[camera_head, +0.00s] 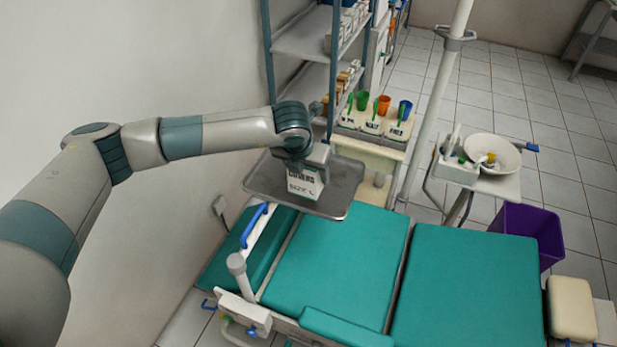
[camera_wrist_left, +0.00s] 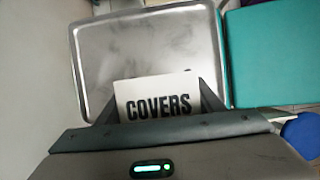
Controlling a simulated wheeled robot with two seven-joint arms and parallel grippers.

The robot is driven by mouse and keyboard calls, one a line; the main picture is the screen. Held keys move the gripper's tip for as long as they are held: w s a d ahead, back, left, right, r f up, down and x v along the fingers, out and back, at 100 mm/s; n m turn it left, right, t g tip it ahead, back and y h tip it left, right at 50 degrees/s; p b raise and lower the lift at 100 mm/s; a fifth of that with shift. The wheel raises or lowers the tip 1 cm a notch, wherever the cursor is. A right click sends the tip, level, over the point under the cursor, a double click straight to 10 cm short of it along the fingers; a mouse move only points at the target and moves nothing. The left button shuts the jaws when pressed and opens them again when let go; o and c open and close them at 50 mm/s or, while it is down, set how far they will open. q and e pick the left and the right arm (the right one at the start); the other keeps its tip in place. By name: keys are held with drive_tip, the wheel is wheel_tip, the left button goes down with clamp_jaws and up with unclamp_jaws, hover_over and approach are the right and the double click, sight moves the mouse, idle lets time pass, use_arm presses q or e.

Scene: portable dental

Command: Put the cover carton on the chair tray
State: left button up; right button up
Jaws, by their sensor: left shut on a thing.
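The cover carton (camera_head: 305,184) is a small white box with black "COVERS" and size lettering. My left gripper (camera_head: 308,160) is shut on it from above, and the hand hides the carton's top in the head view. The chair tray (camera_head: 345,188) is a grey metal tray with a raised rim, beside the teal chair. The carton is over the tray; I cannot tell whether it touches the surface. In the left wrist view the carton (camera_wrist_left: 158,97) sits between the fingers, with the bare tray (camera_wrist_left: 150,50) beyond it. My right gripper is not in view.
The teal dental chair (camera_head: 340,262) lies in front of the tray. A metal shelf rack (camera_head: 305,45) with boxes stands behind it. A stand with coloured cups (camera_head: 383,105) is to the right, near a white pole (camera_head: 437,80). A white basin (camera_head: 492,152) and purple bin (camera_head: 530,228) are farther right.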

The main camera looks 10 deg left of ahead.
sight(308, 180)
use_arm(q)
wheel_tip(308, 180, down, 2)
drive_tip(key=shift+f+p, duration=0.25)
drive_tip(key=shift+p, duration=0.5)
drive_tip(key=shift+f, duration=0.2)
drive_tip(key=shift+f, duration=0.15)
drive_tip(key=o, duration=1.1)
